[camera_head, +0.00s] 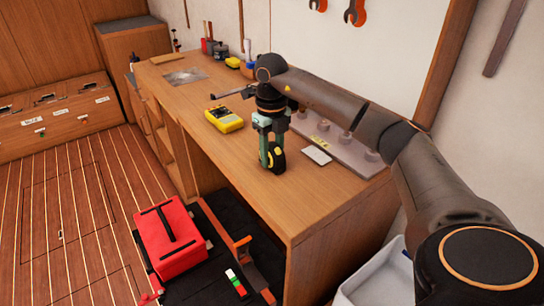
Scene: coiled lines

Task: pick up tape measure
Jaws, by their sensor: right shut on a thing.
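A round black-and-yellow tape measure (278,160) is at my right gripper, over the front part of the wooden workbench (300,205). My right gripper (269,158) points down, its green-grey fingers shut on the tape measure and partly hiding it. I cannot tell whether the tape measure touches the bench top or hangs just above it. My left gripper is not in view.
A yellow meter (224,119) lies left of the gripper. A grey plate with round knobs (335,142) and a white card (317,155) lie to the right. A red toolbox (170,238) stands below. The bench's front corner is clear.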

